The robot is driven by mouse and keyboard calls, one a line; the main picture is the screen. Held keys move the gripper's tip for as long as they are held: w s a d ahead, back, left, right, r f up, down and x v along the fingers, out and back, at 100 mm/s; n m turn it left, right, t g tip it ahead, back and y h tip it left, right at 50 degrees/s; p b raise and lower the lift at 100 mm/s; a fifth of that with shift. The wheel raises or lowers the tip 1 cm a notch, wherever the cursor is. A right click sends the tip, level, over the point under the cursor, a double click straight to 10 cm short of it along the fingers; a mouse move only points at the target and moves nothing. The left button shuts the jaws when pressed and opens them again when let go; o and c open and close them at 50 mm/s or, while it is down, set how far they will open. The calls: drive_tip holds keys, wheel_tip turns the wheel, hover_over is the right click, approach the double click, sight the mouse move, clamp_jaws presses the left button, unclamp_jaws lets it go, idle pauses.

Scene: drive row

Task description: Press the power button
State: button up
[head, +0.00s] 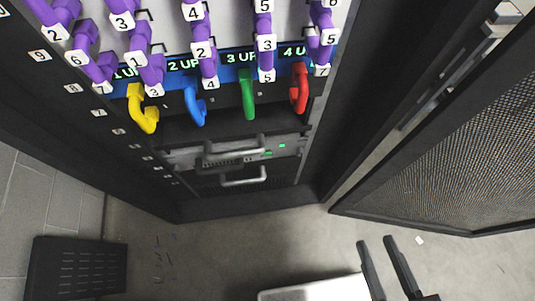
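An open rack holds a grey unit (183,160) low down, with a silver handle (233,150) on its front. A small green light (282,146) and a green patch (267,154) show at the right of this front. A power button is too small to pick out, and I cannot tell whether the green light is on it. My gripper (375,240) is at the lower right, with two dark fingers apart and nothing between them. It is in front of the rack and to the right of the grey unit in the picture, touching nothing visible.
Yellow (143,110), blue (194,103), green (247,97) and red (299,90) handles stick out above the unit. Purple numbered levers fill the top. A mesh door (460,130) stands open at right. A dark vented box (78,268) lies lower left. The floor (215,255) between is mostly clear.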

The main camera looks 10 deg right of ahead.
clamp_jaws()
idle(1.8)
